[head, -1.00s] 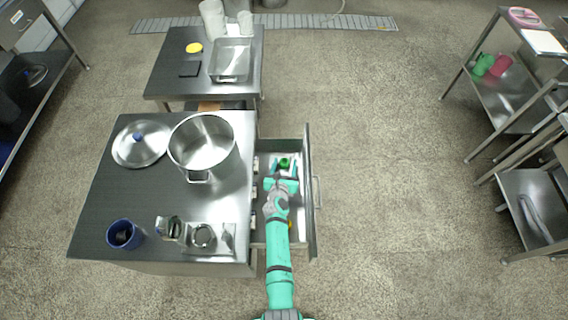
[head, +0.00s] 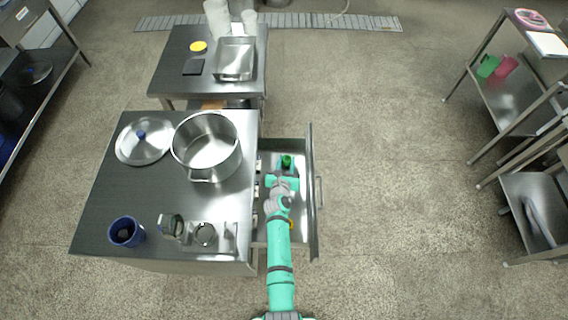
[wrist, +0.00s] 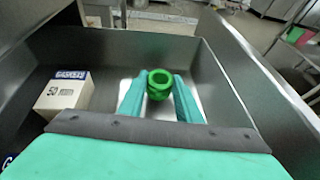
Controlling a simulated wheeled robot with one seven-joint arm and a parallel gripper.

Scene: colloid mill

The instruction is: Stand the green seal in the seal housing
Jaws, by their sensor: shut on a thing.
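The green seal (head: 287,161) is a thick ring with a stepped outer surface. My gripper (head: 286,168) is shut on it inside the open drawer. In the wrist view the seal (wrist: 159,84) sits between my two teal fingertips (wrist: 160,92), its hole tipped toward the camera. I cannot tell whether it still touches the drawer floor. On the near edge of the steel table stands a metal assembly with a round opening (head: 205,234), which looks like the seal housing. It is left of my arm and apart from my gripper.
The open drawer (head: 311,200) has raised walls around my gripper. A gaskets box (wrist: 66,92) lies in it on the left. A large pot (head: 207,147), a lid (head: 143,142) and a blue cup (head: 125,232) stand on the table. The floor right of the drawer is clear.

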